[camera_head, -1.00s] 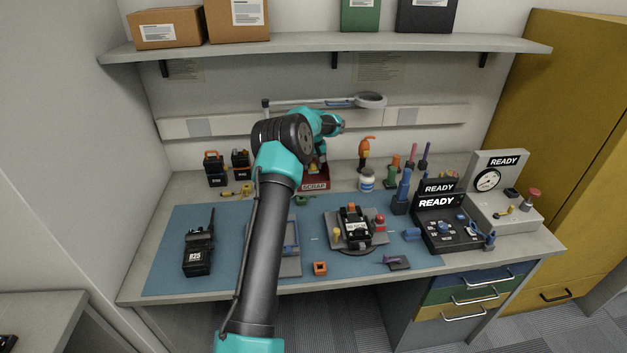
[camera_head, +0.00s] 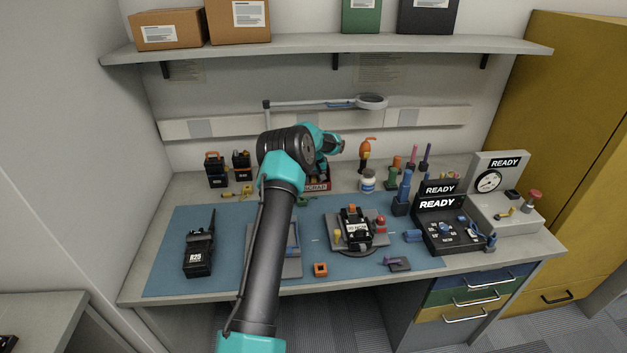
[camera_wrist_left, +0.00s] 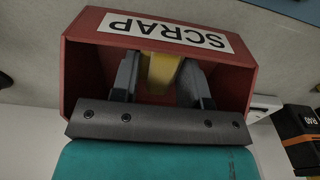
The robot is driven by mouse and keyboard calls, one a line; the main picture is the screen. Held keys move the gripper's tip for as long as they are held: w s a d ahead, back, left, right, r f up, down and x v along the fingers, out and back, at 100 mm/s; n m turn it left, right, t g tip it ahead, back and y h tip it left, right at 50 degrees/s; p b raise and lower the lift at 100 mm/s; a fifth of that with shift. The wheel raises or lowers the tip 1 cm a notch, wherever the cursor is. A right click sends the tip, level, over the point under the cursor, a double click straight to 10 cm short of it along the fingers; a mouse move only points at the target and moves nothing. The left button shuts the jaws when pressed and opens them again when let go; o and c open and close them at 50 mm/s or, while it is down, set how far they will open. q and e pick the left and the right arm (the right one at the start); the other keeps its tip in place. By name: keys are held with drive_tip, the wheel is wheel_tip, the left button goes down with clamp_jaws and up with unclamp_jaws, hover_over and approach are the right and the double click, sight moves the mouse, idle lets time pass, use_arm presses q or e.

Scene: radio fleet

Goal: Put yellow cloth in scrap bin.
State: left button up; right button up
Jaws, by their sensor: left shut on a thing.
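The red scrap bin (camera_head: 319,188) stands at the back of the bench, partly hidden behind my left arm in the head view. In the left wrist view the scrap bin (camera_wrist_left: 85,55) fills the upper middle, its SCRAP label upside down. My left gripper (camera_wrist_left: 158,76) has its fingers at the bin's open mouth, apparently inside the walls. It is shut on the yellow cloth (camera_wrist_left: 161,66), a yellow strip between the fingers. The cloth's lower end and whether it touches the bin floor cannot be told. My right gripper is not in view.
A white jar (camera_head: 368,181) stands just right of the bin. A black radio (camera_head: 198,254) lies on the blue mat at left, and another sits on a stand (camera_head: 355,230) in the middle. A magnifier lamp (camera_head: 371,102) hangs over the back of the bench.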

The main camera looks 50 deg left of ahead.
sight(314, 179)
use_arm(q)
drive_tip(key=shift+f, duration=0.1)
drive_tip(key=o, duration=1)
drive_tip(key=shift+c, duration=0.2)
wheel_tip(314, 179, up, 12)
drive_tip(key=shift+s+d, duration=0.1)
idle(0.4)
